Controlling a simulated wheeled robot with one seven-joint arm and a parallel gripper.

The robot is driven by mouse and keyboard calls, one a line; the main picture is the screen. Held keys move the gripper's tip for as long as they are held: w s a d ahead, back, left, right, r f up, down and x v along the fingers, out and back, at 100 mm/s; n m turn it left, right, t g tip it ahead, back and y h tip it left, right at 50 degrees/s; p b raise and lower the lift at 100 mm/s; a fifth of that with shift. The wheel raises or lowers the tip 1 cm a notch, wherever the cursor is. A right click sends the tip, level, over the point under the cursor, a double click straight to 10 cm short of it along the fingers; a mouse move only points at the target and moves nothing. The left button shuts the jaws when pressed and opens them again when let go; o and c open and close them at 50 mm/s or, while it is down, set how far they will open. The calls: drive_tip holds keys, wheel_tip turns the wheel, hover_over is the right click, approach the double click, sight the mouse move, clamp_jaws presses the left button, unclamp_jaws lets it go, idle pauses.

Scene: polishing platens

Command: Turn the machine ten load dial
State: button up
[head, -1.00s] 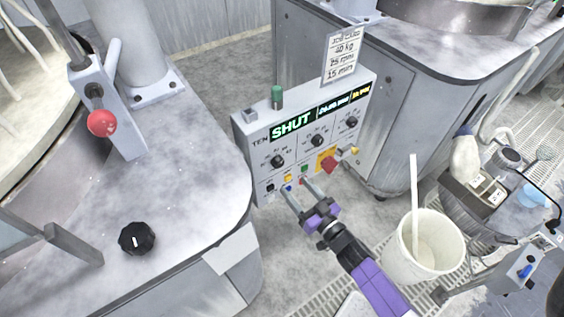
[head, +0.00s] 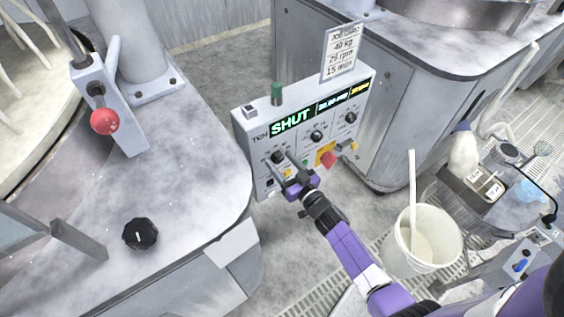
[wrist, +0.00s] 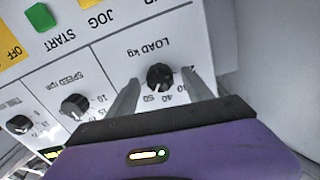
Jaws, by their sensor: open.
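The machine ten control box (head: 247,150) is pale grey, with TEN and a green SHUT on its display. Its load dial (head: 278,157) is a black knob at the left of the dial row. In the wrist view the load dial (wrist: 159,78) appears upside down under the label LOAD kg, with scale numbers including 40 and 50. My gripper (head: 283,163) is open at the panel's left. In the wrist view its two fingers (wrist: 161,77) stand on either side of the load dial, with gaps visible; contact is not clear.
A speed dial (wrist: 74,106) and a time dial (wrist: 19,124) sit beside it. A green START button (wrist: 40,17) is nearby. A job card (head: 343,52) reads 40 kg and 15 min. A white bucket (head: 447,238) stands right of my arm.

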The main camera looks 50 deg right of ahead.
clamp_jaws()
drive_tip(key=shift+f+n, duration=0.1)
drive_tip(key=shift+n, duration=0.2)
drive_tip(key=n+b, duration=0.2)
drive_tip(key=n, duration=0.2)
drive_tip(key=shift+b, duration=0.35)
drive_tip(key=shift+a+n+b, duration=0.1)
drive_tip(key=shift+n+b, duration=0.55)
drive_tip(key=shift+n, duration=0.85)
unclamp_jaws()
